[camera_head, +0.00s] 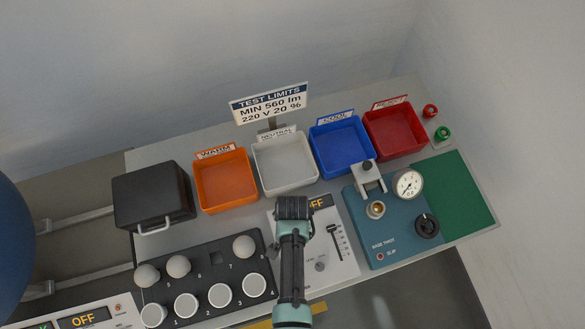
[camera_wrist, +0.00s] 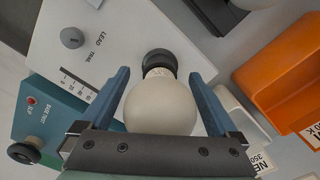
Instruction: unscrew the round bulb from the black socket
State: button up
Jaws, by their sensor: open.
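The round white bulb (camera_wrist: 158,106) sits with its neck in the black socket (camera_wrist: 158,60) on a pale panel, which also shows in the head view (camera_head: 345,262). The blue fingers of my gripper (camera_wrist: 158,80) stand open on both sides of the bulb. Gaps show between the fingers and the bulb, so I see no contact. In the head view, my gripper (camera_head: 292,208) is over the upper part of the panel and hides the bulb and socket.
A black rack (camera_head: 215,260) with several bulbs lies left of the panel. Orange (camera_head: 225,180), white (camera_head: 285,163), blue (camera_head: 340,145) and red (camera_head: 395,130) bins line the back. A black case (camera_head: 152,195) stands far left. A teal tester (camera_head: 385,240) stands right, beside a green mat (camera_head: 455,195).

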jog(key=m, duration=0.6)
jog(key=shift+m+p, duration=0.3)
jog(key=shift+p, duration=0.05)
jog(key=m, duration=0.6)
jog(key=shift+m, duration=0.4)
jog(key=shift+p, duration=0.3)
jog(key=c, duration=1.2)
jog(key=n, duration=0.5)
jog(key=shift+n+p, duration=0.35)
jog(key=shift+n, duration=0.05)
jog(key=shift+c, duration=0.2)
jog(key=n, duration=0.5)
jog(key=shift+r, duration=0.1)
jog(key=n+p, duration=0.1)
jog(key=n, duration=0.5)
jog(key=shift+n, duration=0.3)
jog(key=n, duration=0.5)
jog(key=shift+n, duration=0.3)
